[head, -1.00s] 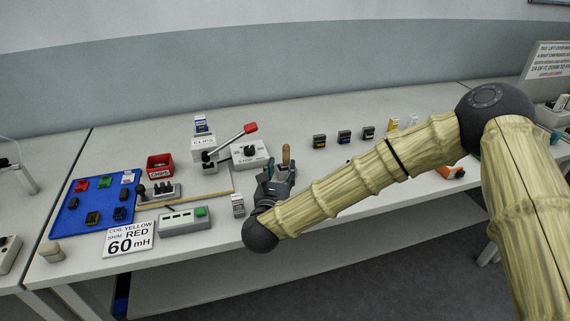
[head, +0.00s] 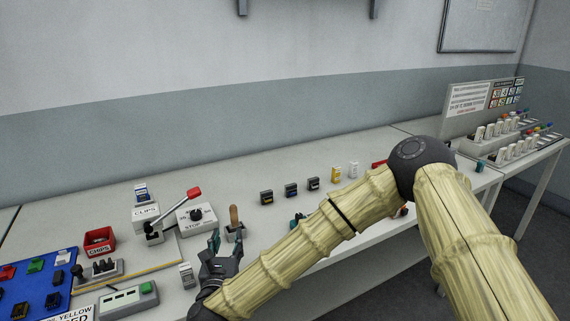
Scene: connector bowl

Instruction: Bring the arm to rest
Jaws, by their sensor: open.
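My gripper (head: 222,252) is at the lower left of the head view, above the front part of the white bench (head: 330,240). Its dark fingers are apart and I see nothing held between them. A small holder with a wooden-handled tool (head: 235,220) stands just to the right of the fingers; I cannot tell whether they touch. My arm runs from the gripper up to the right across the bench and hides part of its front.
Several small connectors (head: 291,190) line the bench behind my arm. A second bench with a white rack (head: 503,140) is at the right. The back of the bench is mostly clear.

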